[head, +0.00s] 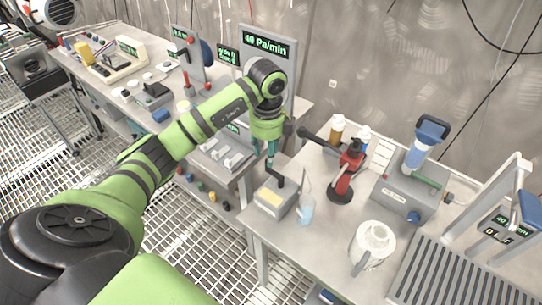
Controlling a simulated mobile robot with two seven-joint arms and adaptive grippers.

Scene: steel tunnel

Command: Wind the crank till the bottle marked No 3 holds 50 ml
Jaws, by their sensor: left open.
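My left gripper (271,160) points down above a grey box (268,208) with a yellow label near the front bench's left edge. A dark crank (277,183) stands up from this box. The gripper's fingers are open, just above or around the crank's upper end; I cannot tell if they touch it. A clear vessel (306,212) with pale blue liquid stands right beside the box, with a thin rod or tube rising from it. No mark or level can be read on it. I cannot tell which vessel bears No 3. My right gripper is not in view.
A red and black stand (347,178), a white jug (372,244) and a brown bottle (337,128) are on the same bench. A grey machine with a blue-handled part (424,145) stands farther right. A ribbed tray (445,270) fills the bench's right front.

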